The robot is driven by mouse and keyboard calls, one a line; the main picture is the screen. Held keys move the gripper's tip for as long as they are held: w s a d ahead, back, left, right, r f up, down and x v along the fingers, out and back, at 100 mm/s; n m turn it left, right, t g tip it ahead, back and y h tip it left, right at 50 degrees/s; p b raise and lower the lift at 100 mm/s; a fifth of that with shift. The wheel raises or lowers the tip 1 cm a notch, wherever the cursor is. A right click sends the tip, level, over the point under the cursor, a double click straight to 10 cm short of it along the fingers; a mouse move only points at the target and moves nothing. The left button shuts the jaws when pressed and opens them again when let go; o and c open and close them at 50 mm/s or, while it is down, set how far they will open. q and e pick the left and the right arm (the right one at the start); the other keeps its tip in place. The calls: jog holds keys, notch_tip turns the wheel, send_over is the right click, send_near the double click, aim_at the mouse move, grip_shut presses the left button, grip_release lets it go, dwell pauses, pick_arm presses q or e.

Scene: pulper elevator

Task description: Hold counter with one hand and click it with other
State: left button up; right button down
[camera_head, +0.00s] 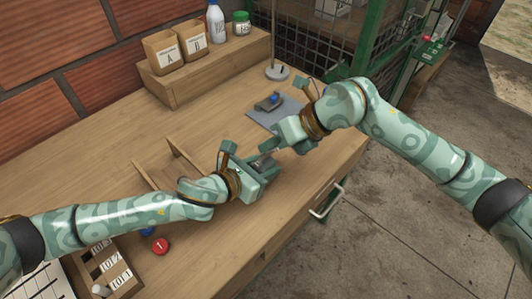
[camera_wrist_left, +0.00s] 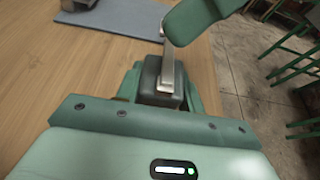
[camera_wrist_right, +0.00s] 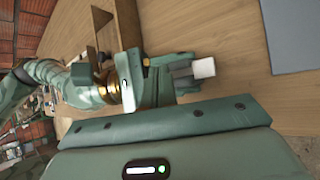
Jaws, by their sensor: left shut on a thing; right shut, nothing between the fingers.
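My left gripper (camera_head: 262,166) is over the front part of the table, shut on the counter. In the left wrist view the counter (camera_wrist_left: 160,82) is a small dark grey block between the green fingers. My right gripper (camera_head: 270,147) is shut and empty, coming in from the upper right. In the right wrist view my left gripper (camera_wrist_right: 158,82) is close by, beside a small pale block face (camera_wrist_right: 204,68). The counter's display is not readable.
A grey mat (camera_head: 289,112) with a dark device with a blue part (camera_head: 270,101) lies behind my right gripper. Bins A (camera_head: 163,52) and B (camera_head: 192,38) stand on a wooden shelf. The table's right edge is near.

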jog(key=shift+f, duration=0.1)
dwell(0.7)
jog(key=shift+f, duration=0.35)
jog(key=shift+f, duration=0.55)
dwell(0.8)
jog(key=shift+r, duration=0.95)
jog(key=shift+s+r, duration=0.1)
jog(key=shift+r, duration=2.45)
pick_arm(q)
jog(key=o, duration=1.1)
pick_arm(e)
jog(key=shift+a, duration=0.1)
